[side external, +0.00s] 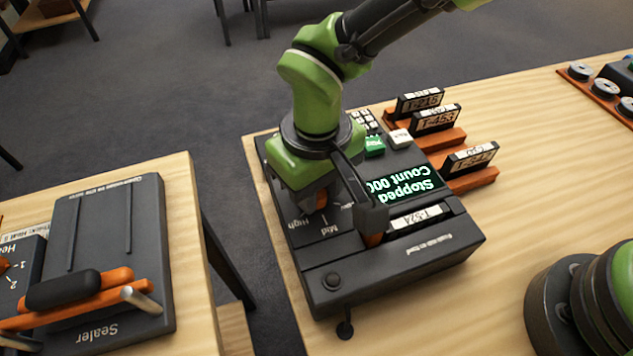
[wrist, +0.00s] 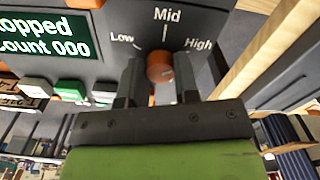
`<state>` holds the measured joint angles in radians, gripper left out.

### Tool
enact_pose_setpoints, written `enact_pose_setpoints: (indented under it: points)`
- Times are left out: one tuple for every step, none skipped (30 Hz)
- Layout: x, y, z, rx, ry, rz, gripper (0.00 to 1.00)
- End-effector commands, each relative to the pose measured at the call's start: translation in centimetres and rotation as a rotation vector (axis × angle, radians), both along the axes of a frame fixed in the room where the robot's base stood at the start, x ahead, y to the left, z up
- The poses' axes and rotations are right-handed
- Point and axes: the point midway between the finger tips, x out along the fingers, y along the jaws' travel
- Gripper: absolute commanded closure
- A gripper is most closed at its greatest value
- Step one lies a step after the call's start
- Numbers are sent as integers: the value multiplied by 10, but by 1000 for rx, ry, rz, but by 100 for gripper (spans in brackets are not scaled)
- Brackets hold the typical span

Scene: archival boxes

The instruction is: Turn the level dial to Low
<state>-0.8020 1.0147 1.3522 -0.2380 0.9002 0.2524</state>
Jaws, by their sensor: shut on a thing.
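The level dial is a small round orange knob (wrist: 159,66) on a dark machine panel, with Low, Mid and High printed around it in the wrist view. Low is at the left, Mid at the top and High at the right. My gripper (wrist: 160,78) has one dark finger on each side of the knob and is shut on it. The knob's pointer is too unclear to read. In the side external view, my gripper (side external: 318,192) reaches down to the panel and partly hides the dial, with the Mid and High labels visible beside it.
The machine's display (side external: 401,184) reads Stopped, Count 000. Green and white buttons (side external: 374,146) sit behind it. Labelled black cartridges (side external: 436,119) stand in orange holders to the right. A sealer (side external: 107,262) is on the separate left table.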

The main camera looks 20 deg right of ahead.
Motion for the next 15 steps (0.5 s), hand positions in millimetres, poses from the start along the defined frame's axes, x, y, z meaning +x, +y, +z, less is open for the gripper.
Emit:
enact_pose_setpoints:
  points:
    - [0,-1,0,-1,1,20,95]
    - [0,-1,0,-2,2,35,94]
    - [0,0,0,-2,2,59,94]
    - [0,0,0,-2,2,80,94]
    - [0,0,0,-2,2,100,94]
    - [0,0,1,-2,2,131,94]
    - [0,0,1,-2,2,156,94]
    - [0,0,1,-2,2,182,94]
    - [0,0,1,-2,2,218,95]
    - [0,0,1,-2,2,246,95]
    - [0,0,1,-2,2,274,95]
    - [0,0,1,-2,2,312,95]
    - [0,0,1,-3,2,341,95]
    - [0,0,1,-3,2,370,95]
    - [0,0,1,-2,2,407,95]
